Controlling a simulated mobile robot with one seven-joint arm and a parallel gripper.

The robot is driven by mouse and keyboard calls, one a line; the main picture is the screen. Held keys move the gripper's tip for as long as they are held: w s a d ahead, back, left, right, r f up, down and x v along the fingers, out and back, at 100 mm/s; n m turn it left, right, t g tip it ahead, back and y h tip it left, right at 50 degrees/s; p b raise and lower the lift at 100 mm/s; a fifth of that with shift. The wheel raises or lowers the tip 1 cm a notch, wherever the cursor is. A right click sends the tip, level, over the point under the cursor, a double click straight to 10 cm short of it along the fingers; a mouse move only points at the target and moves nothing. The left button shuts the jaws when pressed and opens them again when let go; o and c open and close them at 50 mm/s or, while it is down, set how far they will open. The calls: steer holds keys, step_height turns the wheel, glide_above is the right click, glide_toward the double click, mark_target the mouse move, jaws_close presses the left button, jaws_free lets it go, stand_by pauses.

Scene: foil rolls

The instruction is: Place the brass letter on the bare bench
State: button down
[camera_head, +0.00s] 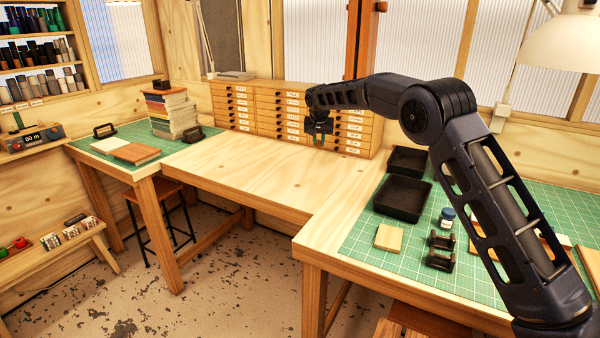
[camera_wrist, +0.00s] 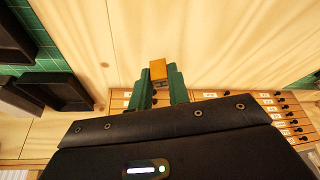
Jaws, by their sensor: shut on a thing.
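My gripper (camera_head: 319,138) is above the back right part of the bare bench (camera_head: 250,168), in front of the small drawers. In the wrist view its two green fingers (camera_wrist: 158,86) are shut on the brass letter (camera_wrist: 158,69), a small golden block between the tips. The pale bench top (camera_wrist: 200,30) lies below it. How far the letter is above the wood is hard to tell. In the head view the letter is too small and hidden to make out.
A bank of wooden drawers (camera_head: 268,112) stands along the back of the bench. Black trays (camera_head: 403,198) lie on the green mat at the right. A stack of books (camera_head: 172,112) stands at the left. The middle of the bare bench is clear.

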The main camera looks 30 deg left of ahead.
mark_target(318, 182)
step_height(318, 182, down, 16)
steer(key=shift+f, duration=0.25)
stand_by(0.4)
steer(key=shift+f, duration=0.15)
steer(key=c, duration=1.3)
jaws_free()
steer(key=v, duration=1.2)
steer(key=shift+w+r, duration=0.1)
steer(key=shift+r, duration=0.1)
